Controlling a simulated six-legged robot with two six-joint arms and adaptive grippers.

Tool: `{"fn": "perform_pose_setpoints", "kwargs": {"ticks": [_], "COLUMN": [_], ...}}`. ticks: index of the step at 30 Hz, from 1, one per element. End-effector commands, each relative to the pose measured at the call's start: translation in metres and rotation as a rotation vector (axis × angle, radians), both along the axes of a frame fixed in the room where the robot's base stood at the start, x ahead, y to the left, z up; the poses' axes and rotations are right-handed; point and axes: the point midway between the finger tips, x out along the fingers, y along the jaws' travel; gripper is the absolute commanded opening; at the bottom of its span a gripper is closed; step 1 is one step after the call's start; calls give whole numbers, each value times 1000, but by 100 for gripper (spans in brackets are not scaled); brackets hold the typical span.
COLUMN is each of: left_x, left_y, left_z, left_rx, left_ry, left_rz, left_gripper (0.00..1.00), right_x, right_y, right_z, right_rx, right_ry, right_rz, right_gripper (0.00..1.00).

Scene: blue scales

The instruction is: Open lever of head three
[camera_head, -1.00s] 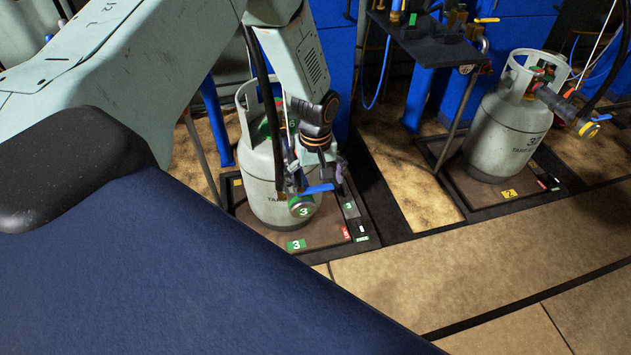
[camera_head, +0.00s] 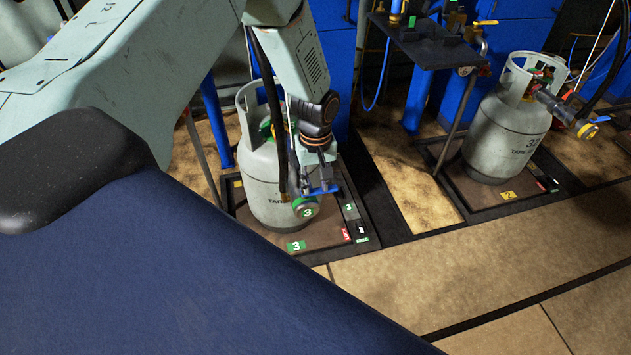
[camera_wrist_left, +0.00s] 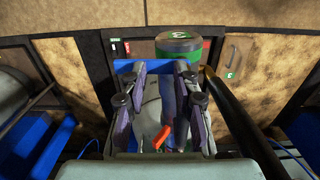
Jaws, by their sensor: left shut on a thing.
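The filling head marked 3 (camera_head: 306,207), with a green band and a round end, hangs at the front of a grey gas cylinder (camera_head: 262,180). In the left wrist view the head (camera_wrist_left: 180,45) lies just beyond the fingertips. Its blue lever (camera_head: 325,190) sits at the fingertips of my left gripper (camera_head: 320,184). In the left wrist view the lever (camera_wrist_left: 128,66) runs crosswise at the tips of the gripper (camera_wrist_left: 160,72), which is shut on it. The fingers hide part of the lever. My right gripper is not in view.
The cylinder stands on a scale (camera_head: 325,236) with a green 3 label. A dark hose (camera_wrist_left: 245,120) runs close to the right of the fingers. A second cylinder (camera_head: 505,135) stands on scale two at the right. Floor in front is clear.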

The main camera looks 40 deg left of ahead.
Motion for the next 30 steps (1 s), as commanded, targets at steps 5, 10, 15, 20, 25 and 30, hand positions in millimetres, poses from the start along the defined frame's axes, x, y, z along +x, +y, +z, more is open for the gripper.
{"fn": "perform_pose_setpoints", "kwargs": {"ticks": [5, 10, 15, 20, 25, 30], "left_x": [-1, -1, -1, -2, -2, -3], "left_y": [0, 0, 0, 0, 0, 1], "left_z": [-5, -5, -5, -5, -5, -4], "left_rx": [0, 0, 0, 0, 0, -1], "left_ry": [-1, -1, 0, 0, 1, 2], "left_rz": [0, 0, 0, 0, 0, -8], "left_gripper": [0, 0, 0, 0, 0, 0], "right_x": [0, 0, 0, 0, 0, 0], "right_y": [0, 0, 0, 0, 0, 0], "right_z": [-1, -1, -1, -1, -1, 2], "right_rx": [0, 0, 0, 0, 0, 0], "right_ry": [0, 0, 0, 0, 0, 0], "right_rz": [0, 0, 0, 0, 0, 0], "right_gripper": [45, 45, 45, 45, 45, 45]}}
